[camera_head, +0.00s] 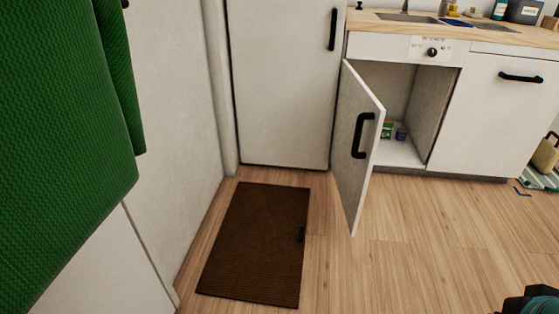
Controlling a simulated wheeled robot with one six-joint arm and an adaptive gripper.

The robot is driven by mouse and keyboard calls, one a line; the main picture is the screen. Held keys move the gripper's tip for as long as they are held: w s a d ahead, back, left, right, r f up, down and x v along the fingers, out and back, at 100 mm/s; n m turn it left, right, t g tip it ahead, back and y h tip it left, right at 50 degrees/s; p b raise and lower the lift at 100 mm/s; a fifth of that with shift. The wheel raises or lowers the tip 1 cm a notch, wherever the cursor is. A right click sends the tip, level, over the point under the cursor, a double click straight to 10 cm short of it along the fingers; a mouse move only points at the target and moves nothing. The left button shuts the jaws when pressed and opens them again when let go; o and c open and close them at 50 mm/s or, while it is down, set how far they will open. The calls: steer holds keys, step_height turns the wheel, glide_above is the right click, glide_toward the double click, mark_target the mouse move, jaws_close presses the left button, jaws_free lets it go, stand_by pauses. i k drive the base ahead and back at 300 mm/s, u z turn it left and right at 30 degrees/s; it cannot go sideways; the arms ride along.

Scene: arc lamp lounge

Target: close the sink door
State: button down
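The sink door (362,145) is a white cabinet door with a black bar handle (362,135). It stands wide open, swung out into the room from the left side of the sink cabinet opening. Inside the sink cabinet (401,152) a green box and a small blue item sit on the floor of the cabinet, partly hidden by the door. The sink (410,17) is set in the wooden countertop above. My gripper is not seen in this view.
A brown mat (255,245) lies left of the door, with a small dark item on it. A tall white door (282,85) stands behind. A green textile (60,130) fills the left. Wooden floor (420,250) is clear in front of the cabinets.

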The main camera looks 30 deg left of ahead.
mark_target(359, 116)
steer(key=u, duration=0.55)
steer(key=k, duration=0.95)
steer(key=z, duration=1.1)
steer(key=i, duration=0.85)
steer(key=u, duration=0.45)
steer(key=i, duration=0.85)
steer(key=u, duration=0.9)
